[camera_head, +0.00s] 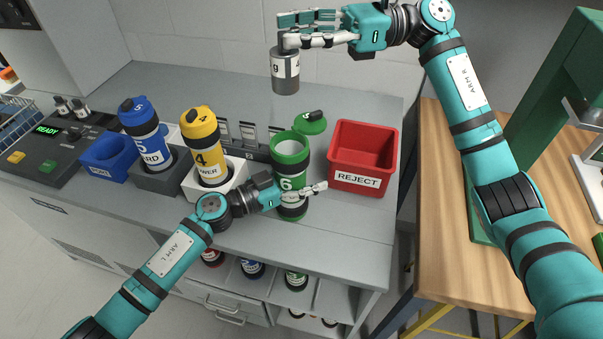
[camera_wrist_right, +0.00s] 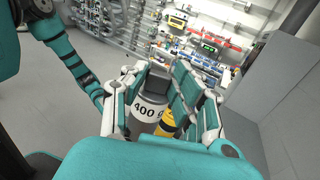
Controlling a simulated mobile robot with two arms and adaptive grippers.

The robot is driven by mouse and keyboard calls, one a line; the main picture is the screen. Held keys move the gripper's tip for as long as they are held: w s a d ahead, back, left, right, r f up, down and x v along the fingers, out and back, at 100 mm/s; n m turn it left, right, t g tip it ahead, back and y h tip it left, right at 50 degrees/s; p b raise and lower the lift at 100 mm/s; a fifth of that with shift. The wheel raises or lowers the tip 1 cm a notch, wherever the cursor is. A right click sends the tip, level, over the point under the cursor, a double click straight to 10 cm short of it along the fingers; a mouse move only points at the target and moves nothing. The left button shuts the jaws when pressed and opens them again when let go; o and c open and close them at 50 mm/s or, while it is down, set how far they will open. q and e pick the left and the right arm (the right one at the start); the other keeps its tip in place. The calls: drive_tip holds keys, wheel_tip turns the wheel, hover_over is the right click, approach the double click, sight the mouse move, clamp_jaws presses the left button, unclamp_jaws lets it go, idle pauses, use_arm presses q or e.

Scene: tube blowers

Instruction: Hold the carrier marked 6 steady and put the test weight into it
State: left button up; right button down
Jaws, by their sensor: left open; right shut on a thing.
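The green carrier marked 6 (camera_head: 289,149) stands upright near the counter's front edge. Its green lid (camera_head: 312,123) is swung open behind it and its mouth faces up. My left gripper (camera_head: 302,190) is at the carrier's lower body, with its fingers open beside it; one finger shows in front, and contact cannot be told. My right gripper (camera_head: 284,40) is shut on the top of the grey test weight (camera_head: 285,75), which hangs upright in the air, higher than the carrier. The weight also shows in the right wrist view, marked 400 g (camera_wrist_right: 147,108).
A red reject bin (camera_head: 361,157) stands right of the carrier. A yellow carrier marked 4 (camera_head: 203,140) in a white holder and a blue carrier marked 5 (camera_head: 144,132) stand left. A blue bin (camera_head: 108,156) and a control panel with a READY display (camera_head: 47,130) are farther left.

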use_arm(q)
drive_tip(key=c, duration=1.5)
clamp_jaws()
use_arm(e)
wheel_tip(320, 180, down, 11)
drive_tip(key=shift+s+r, duration=0.15)
